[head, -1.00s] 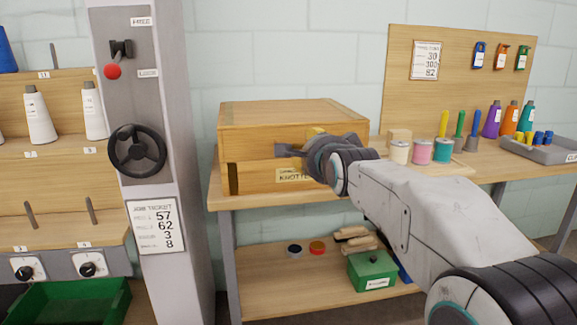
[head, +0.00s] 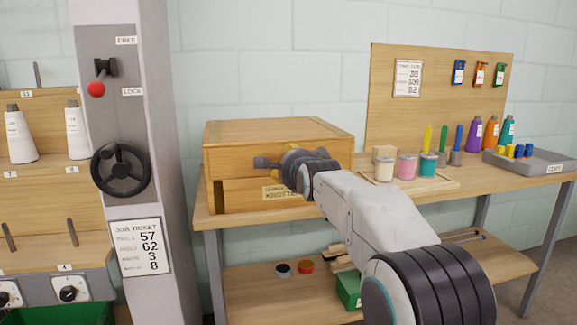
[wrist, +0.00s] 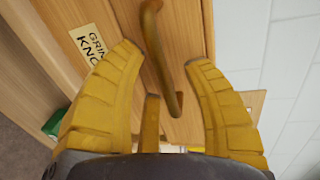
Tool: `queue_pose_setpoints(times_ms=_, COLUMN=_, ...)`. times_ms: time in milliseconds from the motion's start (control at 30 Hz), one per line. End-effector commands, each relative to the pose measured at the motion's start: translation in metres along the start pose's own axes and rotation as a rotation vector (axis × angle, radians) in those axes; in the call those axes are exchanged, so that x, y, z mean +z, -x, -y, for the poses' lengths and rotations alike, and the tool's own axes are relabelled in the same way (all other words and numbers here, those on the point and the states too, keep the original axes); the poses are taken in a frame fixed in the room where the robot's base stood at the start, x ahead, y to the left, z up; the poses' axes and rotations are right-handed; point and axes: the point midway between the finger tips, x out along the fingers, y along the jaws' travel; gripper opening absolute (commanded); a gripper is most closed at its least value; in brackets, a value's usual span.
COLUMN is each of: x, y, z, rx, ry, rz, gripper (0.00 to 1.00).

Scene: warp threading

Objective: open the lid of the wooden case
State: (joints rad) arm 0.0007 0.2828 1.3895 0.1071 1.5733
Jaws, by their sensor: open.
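The wooden case (head: 232,196) stands on the left end of the bench, with a label on its lower front. Its lid (head: 275,130) is a deep, light-wood upper part lying level on it, down. My gripper (head: 268,162) is in front of the lid in the head view, and my wrist hides part of the case front. In the wrist view my gripper (wrist: 164,55) is open, with yellow fingers spread on both sides of a curved brown handle (wrist: 152,30). The handle lies between the fingers; I cannot tell whether either touches it. The label (wrist: 92,42) shows at left.
A grey column (head: 160,200) with a black handwheel (head: 121,170) stands left of the bench (head: 485,185). Right of the case are several small pots (head: 407,167) and a grey tray (head: 530,163). A green box (head: 348,291) sits on the lower shelf.

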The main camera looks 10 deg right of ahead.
Motion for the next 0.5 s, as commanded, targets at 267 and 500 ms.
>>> queue_pose_setpoints(times_ms=267, x=0.0000, y=0.0001, z=0.0000, rx=0.000, ry=0.000, rz=0.000, gripper=0.42)
queue_pose_setpoints(times_ms=500, x=0.0000, y=0.0003, z=0.0000, rx=0.000, ry=0.000, rz=0.000, gripper=0.20)
